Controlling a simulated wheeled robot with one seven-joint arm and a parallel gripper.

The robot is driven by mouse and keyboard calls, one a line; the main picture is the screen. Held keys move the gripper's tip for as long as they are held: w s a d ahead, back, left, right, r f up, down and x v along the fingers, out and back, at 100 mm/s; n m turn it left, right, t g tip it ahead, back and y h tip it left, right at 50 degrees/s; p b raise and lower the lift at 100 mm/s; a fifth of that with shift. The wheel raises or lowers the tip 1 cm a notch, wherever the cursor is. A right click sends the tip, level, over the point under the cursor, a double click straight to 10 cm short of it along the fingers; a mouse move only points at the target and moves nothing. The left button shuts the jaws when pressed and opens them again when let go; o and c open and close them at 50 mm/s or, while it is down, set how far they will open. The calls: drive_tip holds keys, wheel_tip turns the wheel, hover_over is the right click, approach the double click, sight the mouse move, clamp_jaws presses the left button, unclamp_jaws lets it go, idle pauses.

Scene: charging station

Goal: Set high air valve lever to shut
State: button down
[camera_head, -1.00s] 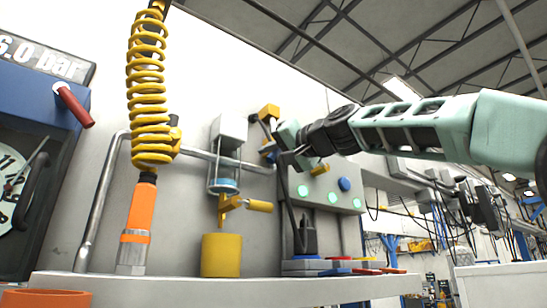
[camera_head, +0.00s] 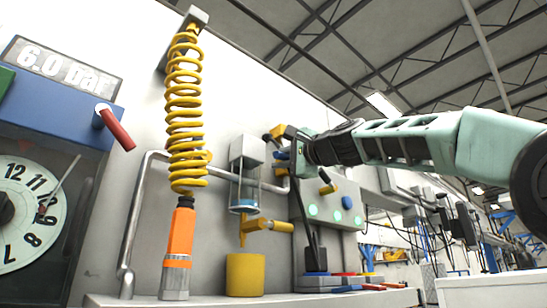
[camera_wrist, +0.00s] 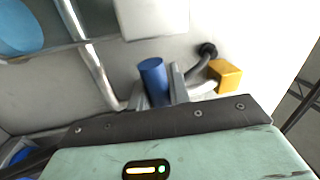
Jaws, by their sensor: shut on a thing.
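A blue cylindrical handle (camera_wrist: 154,80) shows between my gripper's fingers (camera_wrist: 157,92) in the wrist view, on a pipe fitting with a yellow block (camera_wrist: 225,76) to its right. In the head view my gripper (camera_head: 290,151) is at the wall piping, shut on this blue lever handle (camera_head: 282,155). The yellow block (camera_head: 277,132) sits just above it. The lever's pivot and exact angle are mostly hidden by my gripper.
A yellow handle (camera_head: 268,225) hangs below the glass cylinder (camera_head: 243,187). A red lever (camera_head: 116,128) is on the gauge box at left. A yellow coiled hose (camera_head: 186,115) hangs left of the pipe. A grey panel (camera_head: 345,208) with green lights is below my arm.

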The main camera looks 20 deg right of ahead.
drive_tip(key=shift+r+m+p, duration=0.3)
drive_tip(key=shift+m, duration=0.3)
drive_tip(key=c, duration=1.3)
unclamp_jaws()
drive_tip(key=shift+d, duration=0.1)
drive_tip(key=b+v, duration=0.8)
drive_tip(key=v, duration=0.9)
drive_tip(key=shift+s+b, duration=0.25)
drive_tip(key=shift+b, duration=0.1)
drive_tip(key=shift+f, duration=0.15)
